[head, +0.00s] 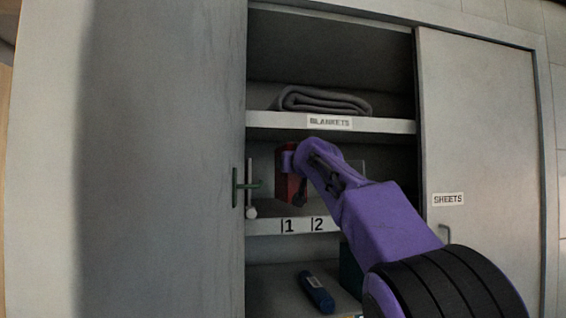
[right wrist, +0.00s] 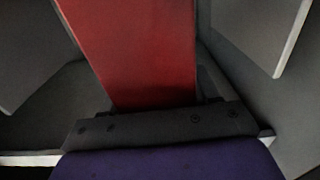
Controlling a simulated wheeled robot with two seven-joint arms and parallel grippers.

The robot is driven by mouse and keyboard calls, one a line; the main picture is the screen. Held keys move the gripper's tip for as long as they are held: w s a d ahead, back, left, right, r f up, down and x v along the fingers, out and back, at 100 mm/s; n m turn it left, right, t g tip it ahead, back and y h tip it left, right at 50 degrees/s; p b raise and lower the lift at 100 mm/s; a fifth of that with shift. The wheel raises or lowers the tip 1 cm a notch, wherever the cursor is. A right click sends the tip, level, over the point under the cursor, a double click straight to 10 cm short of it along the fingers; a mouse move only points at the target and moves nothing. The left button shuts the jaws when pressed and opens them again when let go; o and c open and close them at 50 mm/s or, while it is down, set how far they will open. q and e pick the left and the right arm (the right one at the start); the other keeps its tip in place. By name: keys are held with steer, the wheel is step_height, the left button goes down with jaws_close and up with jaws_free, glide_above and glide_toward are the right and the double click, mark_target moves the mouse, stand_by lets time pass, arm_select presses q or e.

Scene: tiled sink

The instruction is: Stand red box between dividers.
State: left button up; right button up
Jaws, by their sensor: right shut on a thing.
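My right gripper (head: 295,178) reaches into the middle shelf of the cupboard and is shut on the red box (head: 281,170). The box looks upright, above the number 1 label (head: 288,226). In the right wrist view the red box (right wrist: 135,45) rises from the gripper (right wrist: 160,120), with a grey divider panel (right wrist: 28,60) to its left and another (right wrist: 262,32) to its right. Gaps show on both sides. I cannot tell whether its base touches the shelf. My left gripper is not in view.
A folded grey blanket (head: 322,101) lies on the shelf above, labelled BLANKETS. A blue cylinder (head: 317,293) lies on the shelf below. A dark green thing (head: 350,270) is partly hidden by my arm. Sliding doors (head: 165,160) and (head: 480,130) flank the opening.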

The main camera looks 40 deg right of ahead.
mark_target(299, 178)
steer(key=w+d+f, duration=0.1)
steer(key=w, duration=0.1)
steer(key=w+d+f+p, duration=0.2)
steer(key=w, duration=0.1)
steer(key=shift+w+d+f, duration=0.2)
steer(key=shift+w+f, duration=0.1)
steer(key=shift+w, duration=0.05)
steer(key=o, duration=1.4)
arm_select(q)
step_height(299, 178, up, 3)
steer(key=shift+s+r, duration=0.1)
arm_select(e)
steer(key=shift+o, duration=0.2)
steer(key=shift+s+a+f, duration=0.15)
steer(key=shift+s, duration=0.1)
steer(key=b+v, duration=0.8)
steer(key=v, duration=0.3)
steer(key=shift+s+b, duration=0.1)
steer(key=shift+b, duration=0.55)
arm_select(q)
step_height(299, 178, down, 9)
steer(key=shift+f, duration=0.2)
arm_select(e)
steer(key=shift+s, duration=0.1)
